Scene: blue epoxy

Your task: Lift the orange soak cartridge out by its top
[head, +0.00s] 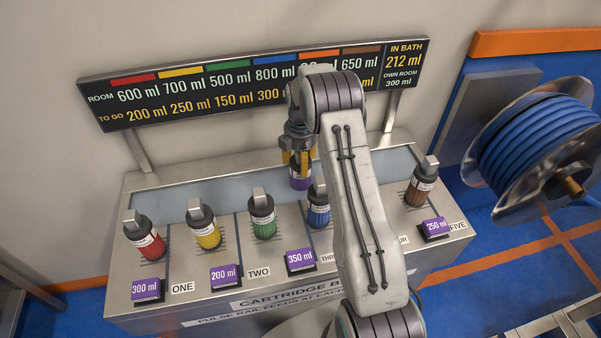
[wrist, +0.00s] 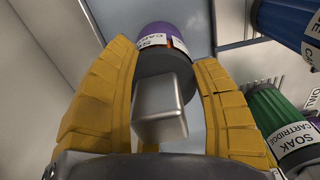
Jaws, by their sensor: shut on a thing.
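My gripper (head: 299,158) has its yellow fingers shut around the top of a cartridge over the trough behind the row. In the wrist view my gripper (wrist: 166,66) has one finger on each side of the dark collar and silver top block. This cartridge (wrist: 160,34) shows a purple body, a white label and a thin orange strip, so it appears to be the orange soak cartridge. In the head view only its purple lower part (head: 300,181) shows below the fingers. I cannot tell whether its lower end is clear of the trough.
Red (head: 151,245), yellow (head: 207,236), green (head: 263,224), blue (head: 319,213) and brown (head: 417,195) cartridges stand on the grey bench (head: 190,285). The blue one is close to the held cartridge. A sign (head: 250,85) stands behind; a blue hose reel (head: 530,145) is at right.

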